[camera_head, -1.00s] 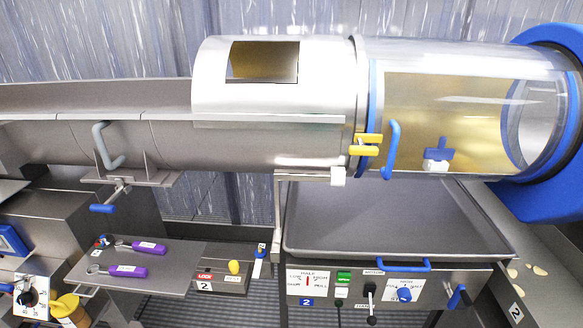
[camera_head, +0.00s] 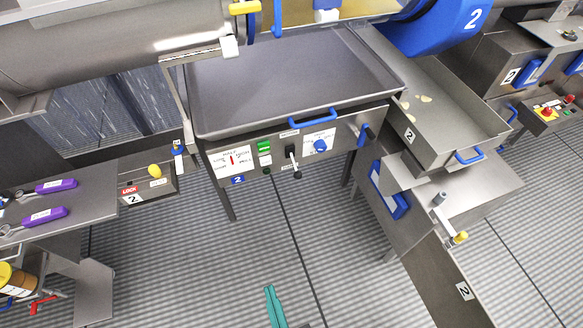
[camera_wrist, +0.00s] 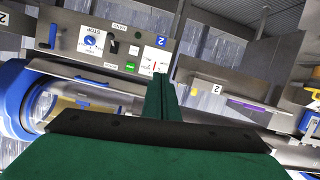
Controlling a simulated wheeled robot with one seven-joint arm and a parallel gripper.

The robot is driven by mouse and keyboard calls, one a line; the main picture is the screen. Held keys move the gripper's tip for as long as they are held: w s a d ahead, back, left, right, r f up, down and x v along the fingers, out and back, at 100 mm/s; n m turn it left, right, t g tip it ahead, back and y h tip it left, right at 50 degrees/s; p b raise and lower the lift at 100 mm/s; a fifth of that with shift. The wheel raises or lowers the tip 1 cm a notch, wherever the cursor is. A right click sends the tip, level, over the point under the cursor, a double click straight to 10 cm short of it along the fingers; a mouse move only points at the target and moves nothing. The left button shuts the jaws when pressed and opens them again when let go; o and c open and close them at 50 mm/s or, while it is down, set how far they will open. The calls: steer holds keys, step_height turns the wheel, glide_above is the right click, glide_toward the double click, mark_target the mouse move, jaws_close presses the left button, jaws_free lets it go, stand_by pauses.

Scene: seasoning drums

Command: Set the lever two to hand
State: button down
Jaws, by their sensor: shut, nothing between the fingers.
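The control panel marked 2 (camera_head: 237,181) stands below the large grey tray in the head view. A small lever with a black base (camera_head: 291,151) sits on it, its light shaft reaching down to a dark knob. A small label is above it. In the wrist view the panel appears upside down, with a HAND label (camera_wrist: 120,27) near the lever (camera_wrist: 113,46). I cannot read the lever's setting surely. My gripper (camera_head: 272,292) shows as green fingertips at the bottom of the head view, well below the panel. In the wrist view its green fingers (camera_wrist: 161,92) are together and empty.
A blue tray handle (camera_head: 313,117) is just above. A lock box with a yellow knob (camera_head: 155,171) is left. A chute tray (camera_head: 450,120) stands right. The floor before the panel is open.

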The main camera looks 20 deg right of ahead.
steer(key=w+d+f+n+g+h, duration=0.1)
steer(key=w+d, duration=0.4)
steer(key=w, duration=0.3)
steer(key=w+d+f+n+g+h, duration=0.15)
steer(key=w+d, duration=0.25)
steer(key=w, duration=0.4)
steer(key=w+d+r+n, duration=0.2)
steer(key=w+d+r, duration=0.3)
steer(key=w+d, duration=0.5)
glide_toward(295, 167)
steer(key=shift+m+y, duration=0.25)
steer(key=shift+y, duration=0.1)
steer(key=shift+a+x, duration=0.2)
steer(key=shift+x, duration=1.05)
steer(key=shift+a+x, duration=0.15)
steer(key=shift+x, duration=1.05)
steer(key=shift+w, duration=0.1)
